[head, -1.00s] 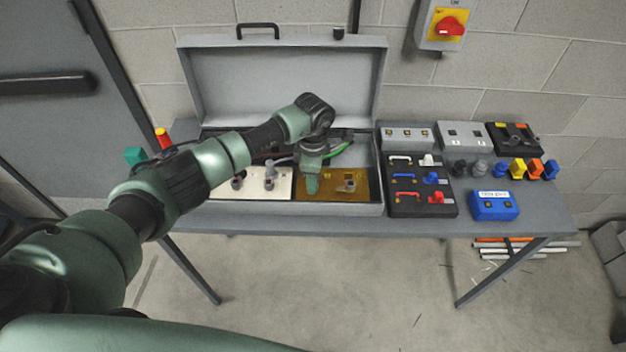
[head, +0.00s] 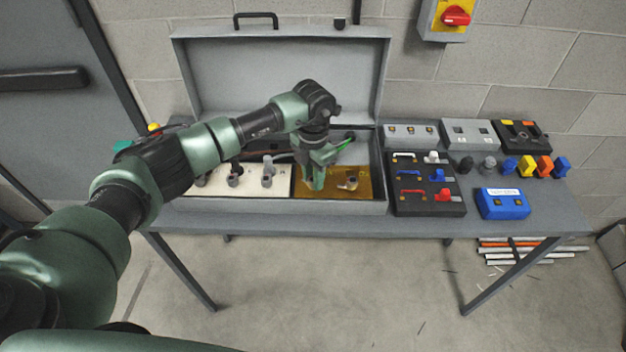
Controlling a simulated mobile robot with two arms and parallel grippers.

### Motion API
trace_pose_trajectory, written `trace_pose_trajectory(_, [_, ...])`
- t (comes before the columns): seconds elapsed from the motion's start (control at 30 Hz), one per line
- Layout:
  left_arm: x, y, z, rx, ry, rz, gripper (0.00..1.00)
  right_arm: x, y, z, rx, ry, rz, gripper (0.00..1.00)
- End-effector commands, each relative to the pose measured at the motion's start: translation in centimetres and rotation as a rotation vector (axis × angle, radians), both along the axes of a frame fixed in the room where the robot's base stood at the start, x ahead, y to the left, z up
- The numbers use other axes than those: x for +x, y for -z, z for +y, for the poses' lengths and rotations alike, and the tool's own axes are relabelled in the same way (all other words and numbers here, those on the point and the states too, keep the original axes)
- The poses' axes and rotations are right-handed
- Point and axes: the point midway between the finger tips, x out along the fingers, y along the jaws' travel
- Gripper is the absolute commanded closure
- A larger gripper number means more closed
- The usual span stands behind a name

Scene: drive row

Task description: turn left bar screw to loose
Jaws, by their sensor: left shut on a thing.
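An open grey case (head: 287,209) stands on the table, with a cream panel (head: 207,187) at its left and a brass-coloured panel (head: 342,190) at its right. Several grey screw-like knobs stand on the panels; one knob (head: 350,183) shows on the right part of the brass panel. My left gripper (head: 317,186) points down over the left part of the brass panel. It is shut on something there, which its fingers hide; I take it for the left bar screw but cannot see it. My right gripper is not in view.
The raised case lid (head: 285,75) stands behind my arm. A black panel with handles (head: 427,207), a blue box (head: 503,204) and several coloured plugs (head: 543,165) occupy the table's right side. A green cable (head: 347,142) lies inside the case behind the gripper.

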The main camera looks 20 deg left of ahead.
Motion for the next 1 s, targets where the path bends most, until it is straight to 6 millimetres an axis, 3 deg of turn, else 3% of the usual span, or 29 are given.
trace_pose_trajectory(0.5, [0.0, 0.0, 0.0, 0.0, -0.412, -0.001, 1.0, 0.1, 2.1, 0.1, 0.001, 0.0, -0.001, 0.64])
trace_pose_trajectory(1.0, [0.0, -0.1, 0.0, 0.001, -0.543, -0.001, 1.0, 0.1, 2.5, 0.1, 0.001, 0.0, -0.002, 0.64])
